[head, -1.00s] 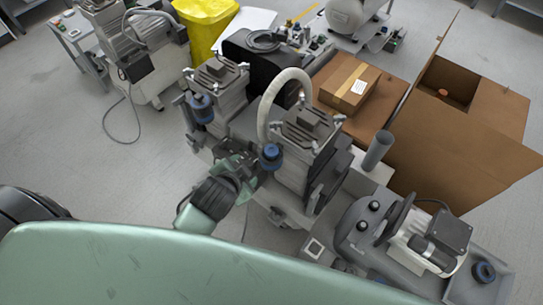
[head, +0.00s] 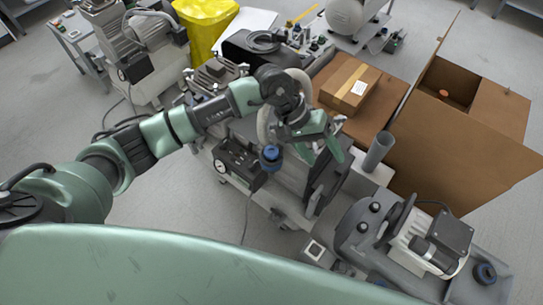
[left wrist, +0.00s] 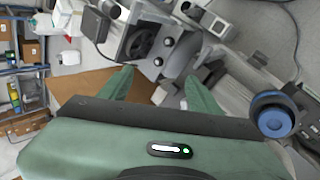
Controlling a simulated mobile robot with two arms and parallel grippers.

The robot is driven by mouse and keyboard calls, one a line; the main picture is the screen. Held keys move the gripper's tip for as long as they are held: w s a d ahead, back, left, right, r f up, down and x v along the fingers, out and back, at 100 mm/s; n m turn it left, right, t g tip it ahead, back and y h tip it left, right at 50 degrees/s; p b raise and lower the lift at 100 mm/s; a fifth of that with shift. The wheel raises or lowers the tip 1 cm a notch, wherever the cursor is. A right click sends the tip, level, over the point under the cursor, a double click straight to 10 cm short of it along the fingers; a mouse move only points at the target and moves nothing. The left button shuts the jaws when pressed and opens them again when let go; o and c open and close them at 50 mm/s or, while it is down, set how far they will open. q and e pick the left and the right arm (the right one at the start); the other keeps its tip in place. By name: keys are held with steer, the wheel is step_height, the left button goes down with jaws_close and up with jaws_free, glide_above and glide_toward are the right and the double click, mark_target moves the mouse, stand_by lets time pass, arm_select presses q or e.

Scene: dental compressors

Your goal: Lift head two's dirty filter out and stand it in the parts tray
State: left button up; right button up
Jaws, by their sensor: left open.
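The compressor (head: 330,190) stands in the middle of the head view. A blue-capped filter (head: 270,157) sits upright at its nearer head; a blue round part, apparently the same filter, shows at the right of the left wrist view (left wrist: 272,115). I cannot tell from markings which head is two. My left gripper (head: 326,142) is open above the nearer head, right of the filter and apart from it. Its two green fingers (left wrist: 157,90) show nothing between them. The farther head is partly hidden by my left arm. My right gripper is not in view.
A grey tray (head: 501,291) at the lower right holds a blue-black round part (head: 484,272) beside a motor unit (head: 410,240). A grey upright cylinder (head: 378,152) and open cardboard box (head: 460,150) stand to the right. A pressure gauge box (head: 238,165) sits left of the filter.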

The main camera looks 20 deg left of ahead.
mark_target(271, 151)
arm_select(q)
steer(key=w+a+m+y, duration=0.1)
steer(key=a+y, duration=0.1)
steer(key=a, duration=0.3)
steer(key=w+a+f+m+y, duration=0.1)
steer(key=a+y, duration=0.1)
steer(key=a, duration=0.2)
steer(key=w+a+m+y, duration=0.2)
steer(key=a+y, duration=0.1)
steer(key=a, duration=0.2)
steer(key=shift+a+f, duration=0.25)
steer(key=shift+a, duration=0.1)
steer(key=f, duration=0.2)
steer(key=f+p, duration=0.1)
steer(key=f, duration=0.1)
steer(key=s+f, duration=0.1)
steer(key=f, duration=0.1)
steer(key=shift+d+f, duration=0.15)
steer(key=shift+d, duration=0.1)
steer(key=shift+w+f, duration=0.15)
steer(key=shift+f, duration=0.4)
jaws_close()
